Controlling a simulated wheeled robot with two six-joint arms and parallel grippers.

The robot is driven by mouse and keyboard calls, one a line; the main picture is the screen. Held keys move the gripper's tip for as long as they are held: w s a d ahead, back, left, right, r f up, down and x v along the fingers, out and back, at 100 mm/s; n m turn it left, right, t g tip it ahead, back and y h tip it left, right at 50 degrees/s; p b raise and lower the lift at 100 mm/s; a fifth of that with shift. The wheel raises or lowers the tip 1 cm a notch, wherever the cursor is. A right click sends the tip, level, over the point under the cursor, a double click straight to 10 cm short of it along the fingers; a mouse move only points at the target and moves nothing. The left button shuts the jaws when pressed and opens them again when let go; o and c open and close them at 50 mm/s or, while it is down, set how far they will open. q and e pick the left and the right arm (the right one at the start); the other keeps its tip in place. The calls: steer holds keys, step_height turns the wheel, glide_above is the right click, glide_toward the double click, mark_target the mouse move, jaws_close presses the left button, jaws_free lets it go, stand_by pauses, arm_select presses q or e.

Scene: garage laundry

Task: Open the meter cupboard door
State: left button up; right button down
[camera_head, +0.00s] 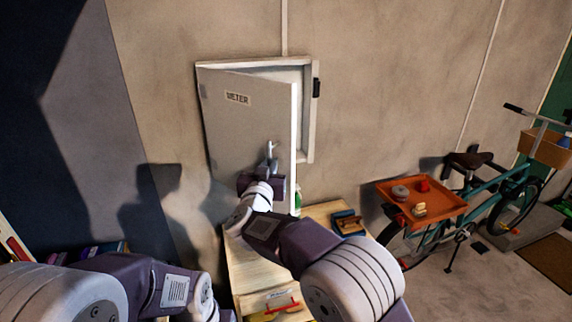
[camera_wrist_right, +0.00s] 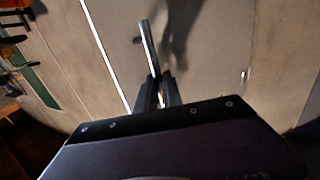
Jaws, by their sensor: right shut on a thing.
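The meter cupboard door (camera_head: 243,120) is a pale grey panel with a METER label, hinged at its left side on the wall. It stands partly open, its right edge swung out from the white frame (camera_head: 308,125). My right gripper (camera_head: 269,163) is shut on the door handle (camera_head: 273,147), near the door's right edge. In the right wrist view the handle (camera_wrist_right: 148,45) is a metal bar between the fingertips (camera_wrist_right: 158,90), in front of the door panel (camera_wrist_right: 215,60). My left arm shows at the lower left, but its fingers cannot be made out.
A wooden bench (camera_head: 246,268) with a dark tray (camera_head: 348,223) and a green bottle (camera_head: 298,198) stands below the cupboard. A bicycle (camera_head: 480,205) and an orange tray (camera_head: 420,208) with small items are to the right.

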steer(key=shift+s+a+r+h, duration=0.2)
steer(key=shift+s+a+h, duration=0.1)
steer(key=shift+s+a, duration=0.3)
steer(key=c, duration=1.6)
jaws_free()
steer(key=shift+c, duration=0.2)
steer(key=shift+o, duration=0.7)
steer(key=shift+a+f, duration=0.1)
steer(key=shift+a, duration=0.05)
steer(key=shift+w, duration=0.1)
